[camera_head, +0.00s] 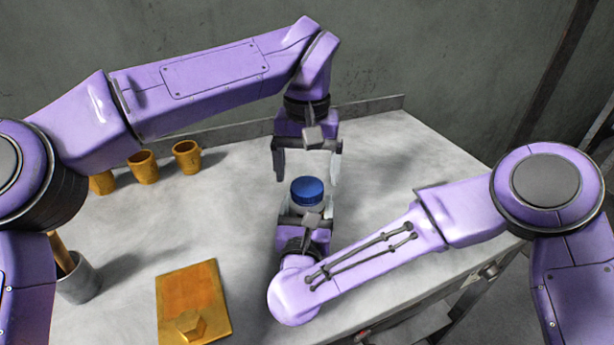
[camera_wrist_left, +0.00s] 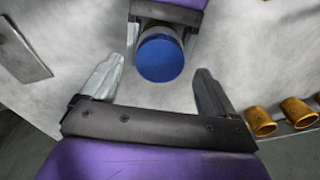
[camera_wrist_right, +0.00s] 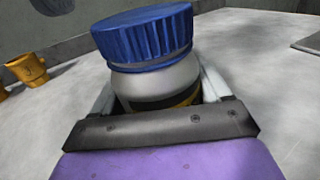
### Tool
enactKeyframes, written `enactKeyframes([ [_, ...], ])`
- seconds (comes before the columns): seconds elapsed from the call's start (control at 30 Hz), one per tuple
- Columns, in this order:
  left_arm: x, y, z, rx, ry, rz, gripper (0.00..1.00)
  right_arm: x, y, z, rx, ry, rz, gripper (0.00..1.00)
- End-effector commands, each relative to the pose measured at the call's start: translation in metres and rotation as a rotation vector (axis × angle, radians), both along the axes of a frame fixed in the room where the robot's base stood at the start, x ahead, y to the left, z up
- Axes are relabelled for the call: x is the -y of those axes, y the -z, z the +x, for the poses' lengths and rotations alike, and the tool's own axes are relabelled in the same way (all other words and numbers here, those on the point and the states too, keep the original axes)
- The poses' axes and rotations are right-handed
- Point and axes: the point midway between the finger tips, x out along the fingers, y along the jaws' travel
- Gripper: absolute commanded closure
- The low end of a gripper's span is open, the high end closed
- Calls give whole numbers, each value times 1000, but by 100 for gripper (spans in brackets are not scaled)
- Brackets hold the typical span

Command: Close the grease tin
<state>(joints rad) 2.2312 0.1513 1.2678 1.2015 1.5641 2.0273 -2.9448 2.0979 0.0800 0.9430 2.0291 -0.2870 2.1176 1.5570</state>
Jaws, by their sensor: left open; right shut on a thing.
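The grease tin (camera_wrist_right: 160,88) has a pale grey body with a dark and yellow band and a ribbed blue lid (camera_wrist_right: 145,35). The lid sits on top of the tin, and a dark ring shows under its rim. My right gripper (camera_head: 306,205) is shut around the tin's body and hides its lower part. My left gripper (camera_head: 307,172) is open and points down toward the lid from the far side. In the left wrist view the blue lid (camera_wrist_left: 160,55) lies between and beyond its open fingers, which appear apart from it.
Orange cups (camera_head: 143,167) stand at the back left of the grey table (camera_head: 390,165). A grey pot (camera_head: 80,282) with a wooden handle is at the left. An orange-brown board (camera_head: 200,290) with a hexagonal piece (camera_head: 190,324) lies at the front. The table's back right is clear.

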Motion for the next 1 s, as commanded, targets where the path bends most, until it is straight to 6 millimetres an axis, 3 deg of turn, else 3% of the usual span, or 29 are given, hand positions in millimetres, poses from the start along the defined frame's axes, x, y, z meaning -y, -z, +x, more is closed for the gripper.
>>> enactKeyframes([
  [0.17,0,-20,0,1,0,0,11,0,0,0,-1,0,0,100],
  [0.57,4,-30,0,20,-14,4,16,0,0,0,0,0,0,100],
  [0.67,4,-33,0,21,-202,2,16,0,0,0,0,0,0,100],
  [1.0,3,-44,1,22,-1311,-14,16,0,0,0,0,0,0,100],
])
